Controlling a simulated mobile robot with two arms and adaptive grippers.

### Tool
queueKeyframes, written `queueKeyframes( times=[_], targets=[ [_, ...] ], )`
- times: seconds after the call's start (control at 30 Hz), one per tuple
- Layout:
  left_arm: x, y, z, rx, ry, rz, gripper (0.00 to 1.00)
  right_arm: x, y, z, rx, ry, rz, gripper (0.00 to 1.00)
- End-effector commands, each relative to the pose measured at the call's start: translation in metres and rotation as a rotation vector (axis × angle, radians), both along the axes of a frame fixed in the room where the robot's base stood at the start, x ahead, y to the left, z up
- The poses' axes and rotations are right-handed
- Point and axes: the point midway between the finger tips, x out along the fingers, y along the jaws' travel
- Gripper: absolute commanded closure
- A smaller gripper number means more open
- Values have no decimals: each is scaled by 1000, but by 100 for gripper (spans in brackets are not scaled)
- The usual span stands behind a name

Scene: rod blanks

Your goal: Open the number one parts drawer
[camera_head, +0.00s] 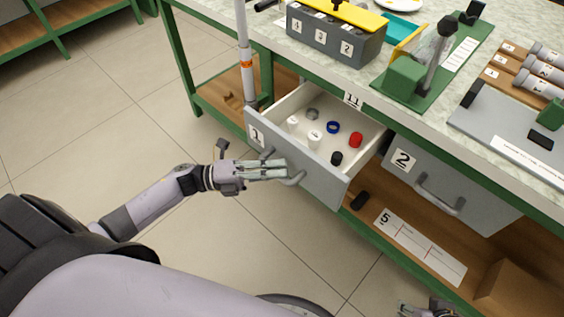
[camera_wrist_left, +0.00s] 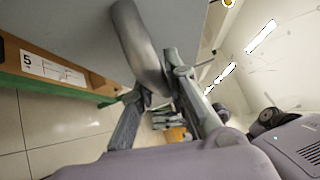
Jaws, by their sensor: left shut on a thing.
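The number one parts drawer (camera_head: 323,181) is pulled out from the bench in the head view, with its grey front marked 1 facing my left arm. Inside it lie several small parts, among them a blue ring (camera_head: 333,127), a red piece (camera_head: 355,140) and white pieces. My left gripper (camera_head: 280,171) is shut on the drawer's curved handle (camera_head: 297,180). In the left wrist view the handle (camera_wrist_left: 143,45) runs between the fingers (camera_wrist_left: 160,88). My right gripper (camera_head: 425,308) shows only partly at the bottom edge, and its jaws are unclear.
The closed drawer 2 (camera_head: 450,185) sits to the right. Below is a wooden shelf with a label marked 5 (camera_head: 420,245) and a cardboard box (camera_head: 515,290). The bench top (camera_head: 350,75) holds a grey block with a yellow top and fixtures. Floor is clear at left.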

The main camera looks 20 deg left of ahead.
Motion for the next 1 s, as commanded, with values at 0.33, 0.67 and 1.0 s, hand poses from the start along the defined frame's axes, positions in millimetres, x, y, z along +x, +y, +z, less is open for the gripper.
queueKeyframes(
  times=[0.33,0.67,1.0],
  targets=[
    [-6,3,-1,5,-1,0,100,0,0,2,0,-1,0,62],
    [-5,2,-1,4,0,1,78,0,0,2,0,-1,0,62],
    [-5,2,0,1,0,0,65,0,0,2,0,-2,0,62]
  ],
)
